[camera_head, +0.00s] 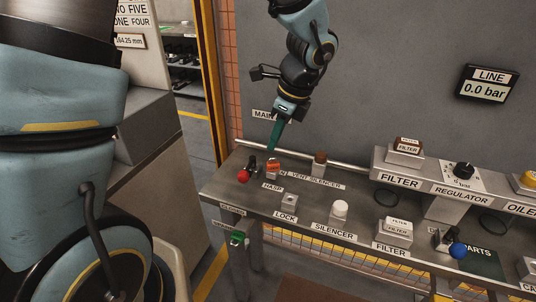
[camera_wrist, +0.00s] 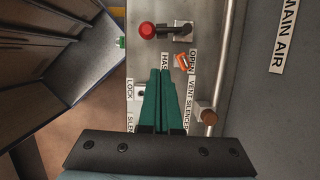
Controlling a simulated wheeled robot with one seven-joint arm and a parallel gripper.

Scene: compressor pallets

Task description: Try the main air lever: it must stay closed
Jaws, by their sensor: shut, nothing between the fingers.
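The main air lever has a red ball knob (camera_head: 243,176) on a dark arm at the left end of the bench. In the wrist view the red knob (camera_wrist: 147,30) is at the top, its arm running right to a metal valve body (camera_wrist: 183,32). A small orange piece (camera_wrist: 182,62) lies beside the OPEN label; it also shows in the head view (camera_head: 272,168). My gripper (camera_head: 271,148) points down with its green fingers shut and empty, just right of the knob. In the wrist view the fingertips (camera_wrist: 160,73) are below the lever, apart from it.
The line display (camera_head: 487,88) on the wall reads 0.0 bar. A brown-topped vent silencer (camera_head: 320,163) stands close right of my gripper. A pipe runs along the bench's back. Lock (camera_head: 289,203), white silencer (camera_head: 340,210), filters and a blue-knobbed lever (camera_head: 457,249) stand farther right.

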